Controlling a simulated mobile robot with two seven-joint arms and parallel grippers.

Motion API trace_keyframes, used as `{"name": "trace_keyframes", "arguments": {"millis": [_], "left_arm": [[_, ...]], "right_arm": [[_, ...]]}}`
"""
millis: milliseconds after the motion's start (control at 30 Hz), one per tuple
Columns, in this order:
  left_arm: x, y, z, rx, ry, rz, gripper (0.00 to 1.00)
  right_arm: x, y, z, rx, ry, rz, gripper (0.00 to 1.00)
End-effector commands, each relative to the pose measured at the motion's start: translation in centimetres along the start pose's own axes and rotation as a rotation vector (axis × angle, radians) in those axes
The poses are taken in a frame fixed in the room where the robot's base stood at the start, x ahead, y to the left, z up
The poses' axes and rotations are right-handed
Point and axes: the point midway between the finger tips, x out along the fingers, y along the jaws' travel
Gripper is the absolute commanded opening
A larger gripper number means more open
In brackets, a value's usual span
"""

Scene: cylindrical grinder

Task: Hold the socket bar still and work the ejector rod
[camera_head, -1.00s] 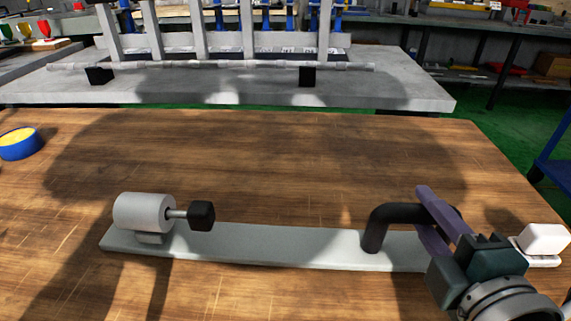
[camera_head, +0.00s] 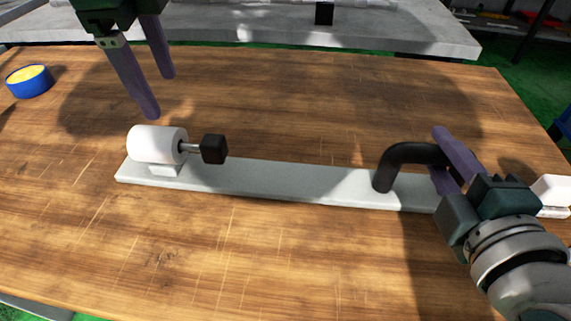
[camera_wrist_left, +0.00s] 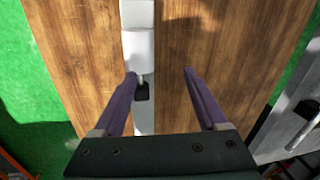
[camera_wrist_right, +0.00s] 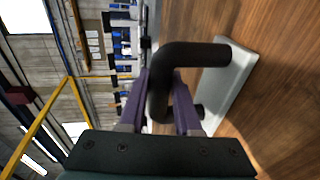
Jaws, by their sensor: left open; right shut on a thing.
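A long grey bar (camera_head: 285,181) lies on the wooden table. At its left end a white cylinder (camera_head: 152,144) carries a short metal rod (camera_head: 191,148) with a black block-shaped knob (camera_head: 214,149). A black arched handle (camera_head: 398,157) rises from the bar's right part. My right gripper (camera_head: 444,164) is shut on this handle, which also shows between its fingers in the right wrist view (camera_wrist_right: 178,55). My left gripper (camera_head: 160,98) is open and empty, above and behind the cylinder. In the left wrist view the knob (camera_wrist_left: 142,92) appears between the spread fingers, nearer the left one.
A blue round container with yellow contents (camera_head: 30,81) stands at the table's left. A white block (camera_head: 552,190) is at the right, beyond my right gripper. A grey bench (camera_head: 400,35) stands behind the table. The table in front of the bar is clear.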

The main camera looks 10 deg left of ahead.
Motion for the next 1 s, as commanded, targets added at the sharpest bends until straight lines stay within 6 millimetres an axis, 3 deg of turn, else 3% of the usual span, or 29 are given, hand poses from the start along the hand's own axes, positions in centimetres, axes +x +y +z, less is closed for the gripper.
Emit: {"name": "trace_keyframes", "arguments": {"millis": [100, 267, 700, 1000], "left_arm": [[-0.2, 1.5, 0.1, 0.083, 0.010, 0.107, 0.75], [0.4, 2.4, 0.1, 0.119, 0.019, 0.154, 0.75], [6.5, 3.3, 0.0, 0.116, 0.019, 0.151, 0.75], [8.5, 3.5, 0.0, 0.116, 0.019, 0.148, 0.75]], "right_arm": [[0.0, 0.0, 0.0, 0.000, 0.000, 0.001, 0.00], [0.0, 0.0, 0.0, 0.000, 0.000, 0.001, 0.00], [0.0, 0.1, 0.0, 0.000, 0.000, 0.001, 0.00], [0.0, 0.1, 0.0, 0.000, 0.000, 0.002, 0.00]]}}
